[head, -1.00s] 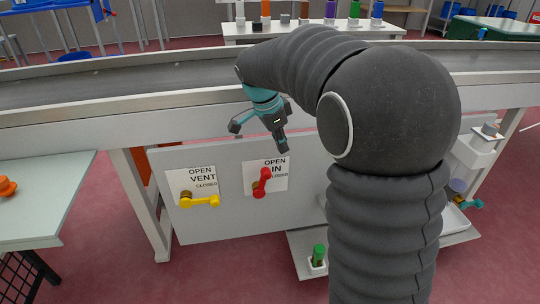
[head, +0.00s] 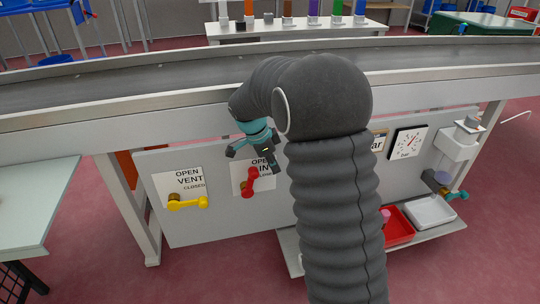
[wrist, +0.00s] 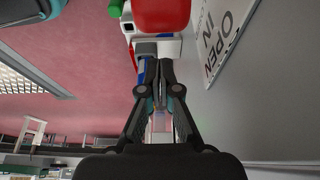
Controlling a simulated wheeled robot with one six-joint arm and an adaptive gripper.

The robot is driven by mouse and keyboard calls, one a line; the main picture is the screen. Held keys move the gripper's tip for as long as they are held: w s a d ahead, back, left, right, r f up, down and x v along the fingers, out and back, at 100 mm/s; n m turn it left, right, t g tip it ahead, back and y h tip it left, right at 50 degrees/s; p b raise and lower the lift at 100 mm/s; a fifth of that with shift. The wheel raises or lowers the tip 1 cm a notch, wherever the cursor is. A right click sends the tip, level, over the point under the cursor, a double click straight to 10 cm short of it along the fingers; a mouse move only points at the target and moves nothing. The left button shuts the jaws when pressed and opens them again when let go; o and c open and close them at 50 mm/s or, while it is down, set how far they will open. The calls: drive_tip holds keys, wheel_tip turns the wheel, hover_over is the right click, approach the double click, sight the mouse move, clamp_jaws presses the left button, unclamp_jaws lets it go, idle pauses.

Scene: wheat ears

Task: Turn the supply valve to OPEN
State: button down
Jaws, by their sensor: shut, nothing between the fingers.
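The IN valve has a red handle (head: 250,181) on a white label plate (head: 238,180) marked OPEN at the top and CLOSED at the right. The handle stands close to upright, leaning slightly right. My gripper (head: 274,167) is just right of and above the handle, in front of the panel. In the wrist view, my gripper (wrist: 160,92) is shut and empty, with a red rounded part (wrist: 160,14) beyond the fingertips at the top and the OPEN IN plate (wrist: 218,45) to the right. I cannot tell whether they touch.
The yellow VENT handle (head: 188,202) points right, toward CLOSED, on the same grey panel (head: 216,222). The conveyor (head: 120,90) runs above it. A gauge (head: 407,143), a red tray (head: 398,226) and a white tray (head: 430,212) are at the right.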

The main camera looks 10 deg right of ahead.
sight(253, 169)
drive_tip(key=shift+a+r, duration=0.15)
drive_tip(key=shift+a, duration=1.8)
drive_tip(key=shift+a, duration=0.1)
drive_tip(key=shift+a+h+b, duration=0.4)
drive_tip(key=shift+a+h, duration=0.15)
drive_tip(key=shift+h, duration=0.05)
drive_tip(key=shift+a+r+b, duration=0.25)
drive_tip(key=shift+a+b, duration=0.15)
drive_tip(key=shift+a, duration=0.4)
drive_tip(key=shift+a+r, duration=0.15)
